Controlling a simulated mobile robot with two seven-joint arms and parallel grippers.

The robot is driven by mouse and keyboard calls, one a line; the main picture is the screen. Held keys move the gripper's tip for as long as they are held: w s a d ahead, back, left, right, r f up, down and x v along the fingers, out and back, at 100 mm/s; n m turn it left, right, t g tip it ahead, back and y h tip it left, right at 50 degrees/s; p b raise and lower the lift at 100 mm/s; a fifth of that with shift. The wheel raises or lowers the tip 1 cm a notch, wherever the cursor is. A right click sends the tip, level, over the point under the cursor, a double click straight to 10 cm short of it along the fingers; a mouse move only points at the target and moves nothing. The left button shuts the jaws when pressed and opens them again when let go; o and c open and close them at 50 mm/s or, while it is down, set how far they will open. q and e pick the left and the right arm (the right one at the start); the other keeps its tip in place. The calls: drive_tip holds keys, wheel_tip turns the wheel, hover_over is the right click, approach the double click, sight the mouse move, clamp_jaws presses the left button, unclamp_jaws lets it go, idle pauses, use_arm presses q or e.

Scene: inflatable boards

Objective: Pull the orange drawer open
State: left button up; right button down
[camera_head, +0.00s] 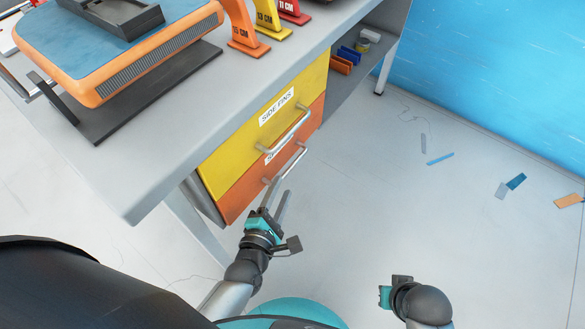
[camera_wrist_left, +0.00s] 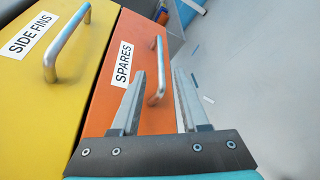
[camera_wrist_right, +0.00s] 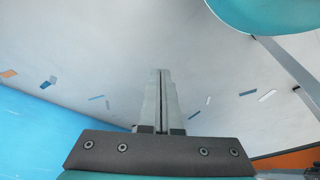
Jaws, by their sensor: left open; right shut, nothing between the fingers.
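The orange drawer (camera_head: 244,191) sits below the yellow drawer in the workbench and looks closed. In the left wrist view its front (camera_wrist_left: 143,62) carries a "SPARES" label and a metal bar handle (camera_wrist_left: 160,70). My left gripper (camera_head: 277,194) is open at the near end of this handle (camera_head: 287,162). In the left wrist view the fingers (camera_wrist_left: 160,80) point at the handle, which shows between their tips; I cannot tell whether they touch it. My right gripper (camera_wrist_right: 161,75) is shut and empty over bare floor, away from the drawers.
The yellow drawer (camera_head: 230,140), labelled "SIDE FINS", has its own protruding handle (camera_head: 287,130) just above. The bench top (camera_head: 150,165) holds an orange and blue board (camera_head: 110,50). Scraps (camera_head: 440,158) lie on the floor at right. Floor before the drawers is clear.

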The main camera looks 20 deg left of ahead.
sight(290, 171)
use_arm(q)
drive_tip(key=b+x, duration=0.2)
drive_tip(key=x, duration=0.5)
drive_tip(key=shift+w+f, duration=0.1)
drive_tip(key=shift+w, duration=0.05)
drive_tip(key=shift+b+x, duration=0.55)
drive_tip(key=shift+x, duration=0.25)
use_arm(e)
wheel_tip(290, 171, up, 7)
drive_tip(key=w+t, duration=0.1)
drive_tip(key=shift+w, duration=0.35)
drive_tip(key=shift+a, duration=0.1)
use_arm(q)
clamp_jaws()
use_arm(e)
drive_tip(key=shift+f, duration=0.1)
